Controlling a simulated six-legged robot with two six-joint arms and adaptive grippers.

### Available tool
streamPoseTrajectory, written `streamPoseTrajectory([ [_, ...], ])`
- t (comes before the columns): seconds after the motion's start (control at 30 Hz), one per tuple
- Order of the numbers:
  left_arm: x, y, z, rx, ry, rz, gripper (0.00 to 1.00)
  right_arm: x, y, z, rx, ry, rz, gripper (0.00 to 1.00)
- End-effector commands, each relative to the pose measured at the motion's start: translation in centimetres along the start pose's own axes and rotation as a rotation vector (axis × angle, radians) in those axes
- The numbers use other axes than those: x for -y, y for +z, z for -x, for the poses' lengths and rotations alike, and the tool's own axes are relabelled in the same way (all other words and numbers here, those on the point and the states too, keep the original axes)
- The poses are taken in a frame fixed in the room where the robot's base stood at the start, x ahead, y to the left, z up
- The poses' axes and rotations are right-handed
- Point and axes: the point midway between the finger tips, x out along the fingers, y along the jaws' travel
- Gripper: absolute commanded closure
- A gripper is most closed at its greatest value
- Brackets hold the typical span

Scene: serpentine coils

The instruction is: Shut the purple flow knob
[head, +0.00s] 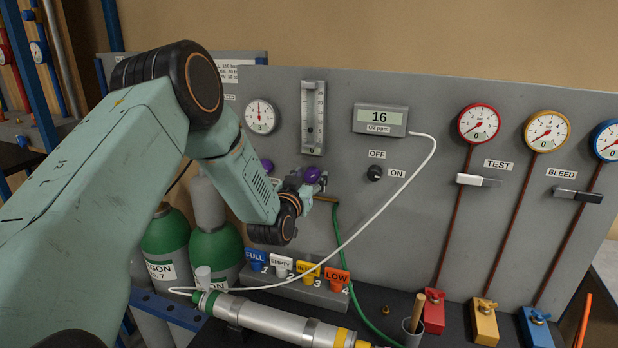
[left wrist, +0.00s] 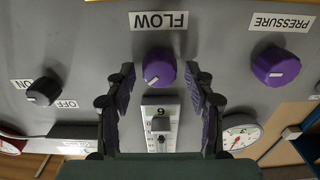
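The purple flow knob (head: 312,175) is on the grey panel, below the vertical flow gauge. In the left wrist view, which is upside down, the flow knob (left wrist: 159,68) sits by the FLOW label (left wrist: 158,20), with a small white mark on its face. My left gripper (head: 314,187) is at the panel by this knob. In the left wrist view its open fingers (left wrist: 160,78) stand on either side of the knob, with a gap on each side. My right gripper is not in view.
A second purple knob (left wrist: 275,66) has a PRESSURE label. A black ON/OFF knob (head: 374,173) is to the right. A white cable (head: 410,182) and a green hose (head: 345,255) hang before the panel. Coloured tags (head: 297,270) and a metal cylinder (head: 275,320) are below.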

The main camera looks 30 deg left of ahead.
Motion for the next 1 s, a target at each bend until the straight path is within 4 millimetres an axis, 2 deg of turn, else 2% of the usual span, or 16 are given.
streamPoseTrajectory([
  [0.07, 0.0, 0.0, 0.0, 0.000, 0.000, 0.000, 0.56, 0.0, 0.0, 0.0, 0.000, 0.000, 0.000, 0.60],
  [0.57, 0.0, 0.0, 0.0, -0.001, 0.000, 0.000, 0.98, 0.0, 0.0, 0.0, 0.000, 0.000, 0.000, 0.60],
  [0.83, 0.0, 0.0, 0.0, -0.003, 0.000, 0.034, 0.98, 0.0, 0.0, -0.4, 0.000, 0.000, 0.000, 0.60],
  [1.0, 0.0, 0.1, 0.0, -0.004, 0.000, 0.120, 0.98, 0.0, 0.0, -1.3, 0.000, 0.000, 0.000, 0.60],
])
